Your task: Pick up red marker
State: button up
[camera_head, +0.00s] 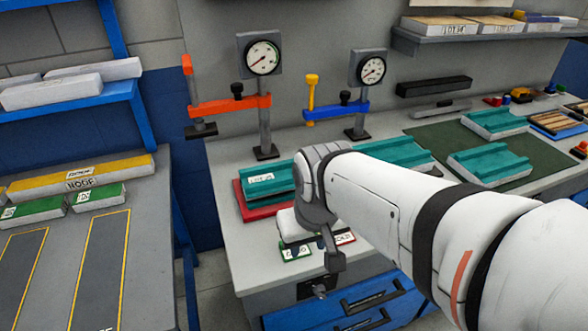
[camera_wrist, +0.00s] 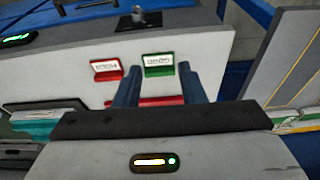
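The red marker, a small red stand with a white label reading HOLD, is on the grey bench; in the wrist view the red marker (camera_wrist: 106,69) is left of my left finger. In the head view the red marker (camera_head: 346,238) shows partly beside my gripper (camera_head: 333,262). A green marker labelled GOOD stands next to it; in the wrist view the green marker (camera_wrist: 158,71) appears between my fingertips. My gripper (camera_wrist: 159,68) is open, its two blue fingers apart with nothing held. Contact with the bench cannot be told.
A red tray (camera_head: 247,208) with a teal panel (camera_head: 266,180) lies behind my gripper. Two dial gauges with an orange clamp (camera_head: 230,105) and a blue clamp (camera_head: 335,110) stand at the back. A green mat (camera_head: 425,140) with teal panels lies right. Blue drawers (camera_head: 340,305) are below the front edge.

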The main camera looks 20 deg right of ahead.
aim_at(344, 238)
jog(key=shift+o, duration=1.4)
jog(key=shift+w+d+r+p, duration=0.2)
jog(key=shift+w+p, duration=0.05)
jog(key=shift+p, duration=0.15)
jog(key=o, duration=0.6)
jog(key=shift+g, duration=0.8)
jog(key=w+d+p, duration=0.6)
jog(key=w, duration=0.1)
jog(key=shift+f, duration=0.25)
jog(key=shift+o, duration=1.2)
jog(key=w+d+f+g+p, duration=0.1)
jog(key=w+d+f+p, duration=0.2)
jog(key=d, duration=0.3)
jog(key=shift+w+f+p, duration=0.3)
jog(key=shift+f+p, duration=0.25)
jog(key=shift+f, duration=0.35)
jog(key=shift+d+f, duration=0.25)
jog(key=shift+f, duration=0.45)
jog(key=shift+w+f+p, duration=0.2)
jog(key=shift+f+p, duration=0.2)
jog(key=shift+f, duration=1.3)
jog(key=shift+w+f+p, duration=0.2)
jog(key=shift+f+p, duration=0.15)
jog(key=shift+f, duration=1.35)
